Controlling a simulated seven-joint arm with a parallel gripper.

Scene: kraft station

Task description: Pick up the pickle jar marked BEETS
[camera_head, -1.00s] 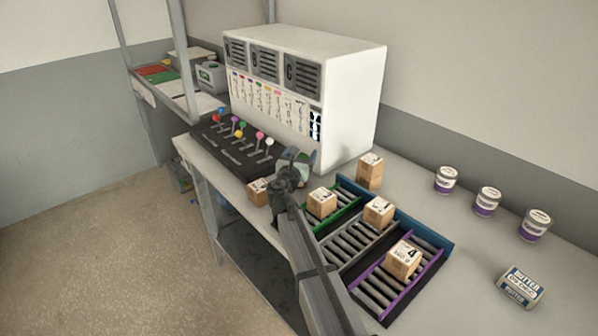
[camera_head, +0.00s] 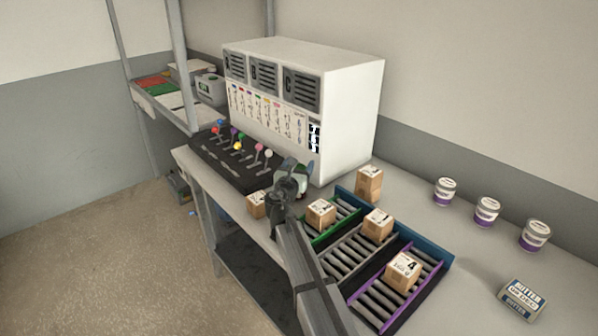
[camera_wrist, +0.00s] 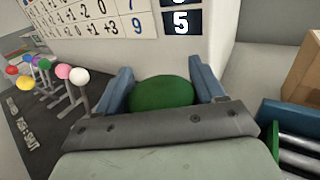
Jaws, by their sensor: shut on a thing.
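My gripper (camera_head: 303,174) is by the front right of the white cabinet, near the row of levers. In the wrist view my gripper (camera_wrist: 163,78) has its blue fingers on both sides of a green rounded thing (camera_wrist: 163,93) and is shut on it. Only its green top shows; no label is visible, so I cannot tell whether it is the BEETS jar. Three white and purple tubs or jars (camera_head: 487,211) stand in a row at the right; their small print is unreadable.
The white cabinet (camera_head: 345,115) and lever panel (camera_head: 215,155) stand behind and left. A butter pack (camera_head: 522,298) lies at the lower right. The table between tray and tubs is clear.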

